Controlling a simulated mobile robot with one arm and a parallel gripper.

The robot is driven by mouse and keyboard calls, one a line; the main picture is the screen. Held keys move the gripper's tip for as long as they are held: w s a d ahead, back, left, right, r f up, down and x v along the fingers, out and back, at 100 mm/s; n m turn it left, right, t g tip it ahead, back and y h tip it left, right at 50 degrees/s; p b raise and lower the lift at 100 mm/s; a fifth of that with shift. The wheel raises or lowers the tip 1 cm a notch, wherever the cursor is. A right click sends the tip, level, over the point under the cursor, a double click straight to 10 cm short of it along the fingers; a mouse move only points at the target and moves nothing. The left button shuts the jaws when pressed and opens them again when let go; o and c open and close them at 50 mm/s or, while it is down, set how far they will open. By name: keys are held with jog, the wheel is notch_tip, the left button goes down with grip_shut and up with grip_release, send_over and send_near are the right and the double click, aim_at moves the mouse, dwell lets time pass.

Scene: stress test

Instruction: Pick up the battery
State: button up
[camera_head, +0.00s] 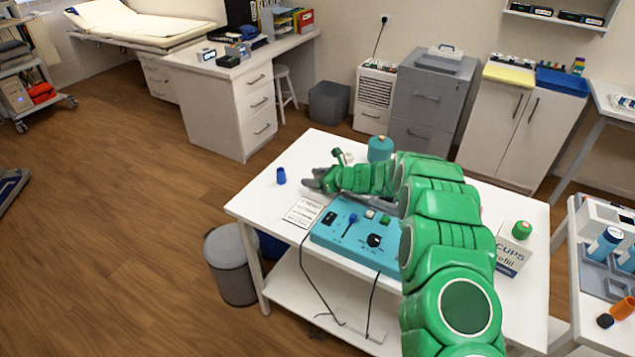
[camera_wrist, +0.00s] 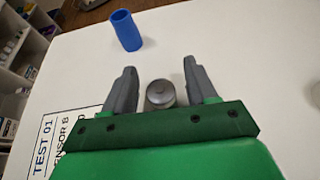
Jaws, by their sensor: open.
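The battery (camera_wrist: 160,94) shows in the wrist view as a grey metal cylinder end on the white table (camera_wrist: 225,55). It lies between the two grey fingers of my gripper (camera_wrist: 162,82), nearer the palm than the fingertips, with a gap on each side. The gripper is open and holds nothing. In the head view my gripper (camera_head: 314,180) is low over the table's far left part, at the end of my green arm. I cannot make out the battery in the head view.
A blue cup-like cylinder (camera_wrist: 125,30) stands beyond the fingertips, also in the head view (camera_head: 281,176). A printed card (camera_head: 303,212) and a teal control box (camera_head: 345,235) lie near my arm. A teal canister (camera_head: 380,148) stands behind it. The table's left corner is clear.

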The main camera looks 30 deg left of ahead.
jog(key=shift+a, duration=0.2)
grip_shut()
dwell(0.3)
